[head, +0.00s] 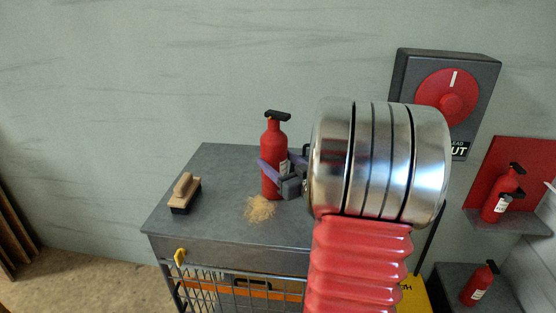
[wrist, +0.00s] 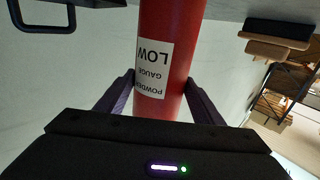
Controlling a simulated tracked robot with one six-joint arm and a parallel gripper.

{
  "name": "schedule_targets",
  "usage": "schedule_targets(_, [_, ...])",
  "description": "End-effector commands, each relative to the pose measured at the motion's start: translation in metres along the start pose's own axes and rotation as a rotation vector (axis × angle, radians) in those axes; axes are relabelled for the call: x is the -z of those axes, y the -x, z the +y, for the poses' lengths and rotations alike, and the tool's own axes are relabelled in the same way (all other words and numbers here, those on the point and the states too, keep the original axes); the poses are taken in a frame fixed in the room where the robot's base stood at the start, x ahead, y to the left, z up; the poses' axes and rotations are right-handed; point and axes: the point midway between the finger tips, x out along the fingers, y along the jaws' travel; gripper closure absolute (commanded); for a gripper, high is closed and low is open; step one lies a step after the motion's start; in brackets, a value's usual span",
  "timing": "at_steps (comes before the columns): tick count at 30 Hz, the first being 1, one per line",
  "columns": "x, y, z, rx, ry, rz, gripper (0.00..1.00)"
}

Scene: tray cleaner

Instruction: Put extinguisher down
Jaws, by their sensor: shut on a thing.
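A red fire extinguisher (head: 272,148) with a black handle stands upright at the grey cart top in the head view.
A wooden brush (head: 185,193) lies on the cart top (head: 225,160) at left. A sawdust-like pile (head: 259,209) lies before the extinguisher. Two more extinguishers stand at right, one on a shelf (head: 497,208), one lower (head: 478,285). A red dial box (head: 446,97) is on the wall.

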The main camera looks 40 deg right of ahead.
Motion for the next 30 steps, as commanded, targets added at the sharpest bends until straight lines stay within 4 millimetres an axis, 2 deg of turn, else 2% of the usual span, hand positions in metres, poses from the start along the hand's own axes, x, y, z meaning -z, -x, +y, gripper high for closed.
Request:
schedule_targets(3, [0.003,-0.001,0.001,0.0,0.003,0.009,1.0])
schedule_targets(4, [-0.002,0.0,0.0,0.0,0.0,-0.001,0.38])
schedule_targets(12, [-0.002,0.0,0.0,0.0,0.0,0.0,0.2])
schedule_targets(22, [0.001,0.001,0.0,0.001,0.001,0.0,0.2])
schedule_targets(26, [0.0,0.012,0.0,-0.001,0.001,-0.001,0.2])
schedule_targets(30, [0.0,0.031,0.0,-0.002,0.001,0.0,0.2])
